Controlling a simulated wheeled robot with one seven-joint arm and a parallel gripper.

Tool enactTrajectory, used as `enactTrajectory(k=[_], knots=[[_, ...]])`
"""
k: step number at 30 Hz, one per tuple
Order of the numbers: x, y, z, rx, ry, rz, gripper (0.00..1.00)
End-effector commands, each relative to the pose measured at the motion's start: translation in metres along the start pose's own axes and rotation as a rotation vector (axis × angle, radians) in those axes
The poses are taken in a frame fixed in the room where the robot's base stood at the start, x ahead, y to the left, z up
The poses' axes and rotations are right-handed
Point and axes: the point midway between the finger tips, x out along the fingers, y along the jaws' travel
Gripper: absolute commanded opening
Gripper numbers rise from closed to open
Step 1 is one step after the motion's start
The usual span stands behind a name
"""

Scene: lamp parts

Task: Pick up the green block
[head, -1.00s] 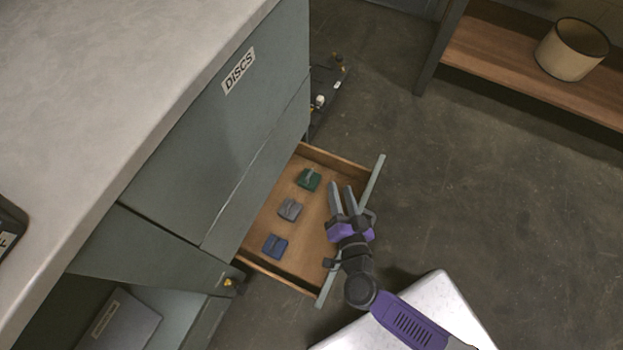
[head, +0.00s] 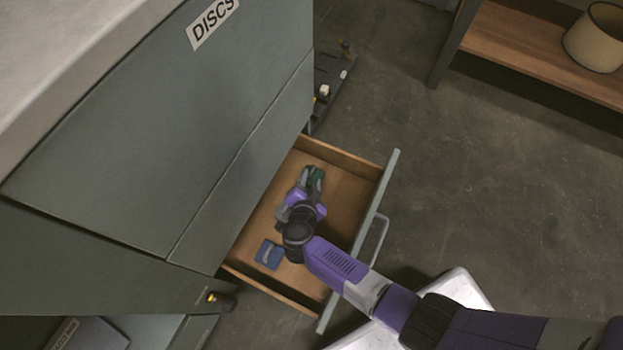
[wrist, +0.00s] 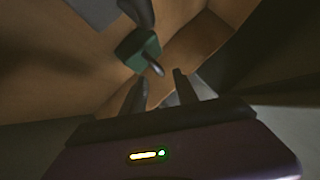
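The green block (head: 319,174) is in the open wooden drawer, toward its far end, partly covered by my gripper in the head view. My gripper (head: 312,181) is low over the drawer with its fingers at the block. In the wrist view the dark green block (wrist: 138,50) shows just beyond the two dark fingertips (wrist: 158,86), which stand apart with a gap between them. Grey pieces show beside the block there. I cannot tell whether the fingers touch it.
The cabinet (head: 120,150) rises on the left. A shelf with a lampshade (head: 598,38) is at upper right.

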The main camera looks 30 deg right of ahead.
Motion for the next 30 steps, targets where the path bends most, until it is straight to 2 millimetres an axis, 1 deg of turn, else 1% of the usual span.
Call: enactTrajectory(k=[1,7,10,17,18,23,24,30], knots=[[0.010,0.003,0.003,0.003,0.002,0.001,0.36],[0.031,0.000,0.001,0.003,0.001,0.000,0.36],[0.036,0.000,0.000,0.001,0.000,0.000,0.36],[0.036,-0.001,-0.001,0.000,0.000,-0.001,0.36],[0.036,-0.001,-0.001,0.000,0.000,-0.001,0.34],[0.036,-0.001,-0.001,0.000,0.000,-0.001,0.02],[0.036,-0.001,-0.001,0.000,0.000,-0.001,0.00],[0.036,-0.001,-0.001,0.001,0.000,-0.001,0.00]])
